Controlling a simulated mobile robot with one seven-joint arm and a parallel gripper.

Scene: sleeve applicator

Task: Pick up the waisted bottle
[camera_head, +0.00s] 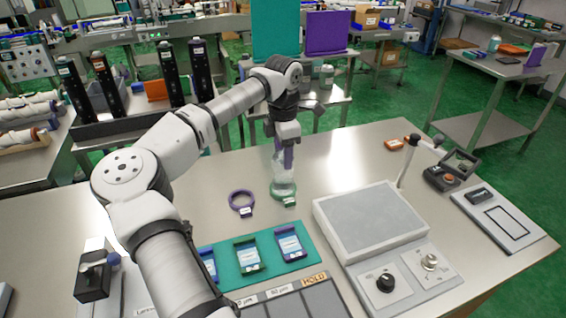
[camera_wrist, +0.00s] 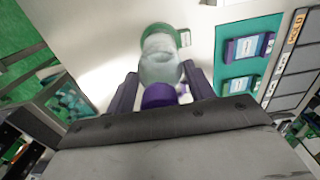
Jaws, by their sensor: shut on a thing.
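The waisted bottle (camera_head: 282,172) is pale and see-through, and it stands upright near the back of the steel table. It also shows in the wrist view (camera_wrist: 160,66), with a purple cap (camera_wrist: 158,95) at its near end. My gripper (camera_head: 287,150) points down over the bottle from above. Its two dark fingers (camera_wrist: 158,88) lie on either side of the bottle's upper part and are shut on it. A green ring (camera_head: 283,193) with a small tag is at the bottle's base. I cannot tell whether the base touches the table.
A purple ring (camera_head: 241,200) lies just left of the bottle. A teal mat (camera_head: 223,267) with several tagged cards is in front. A grey-topped device (camera_head: 370,221) with knobs stands to the right. The table between the bottle and the orange pieces (camera_head: 395,144) is clear.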

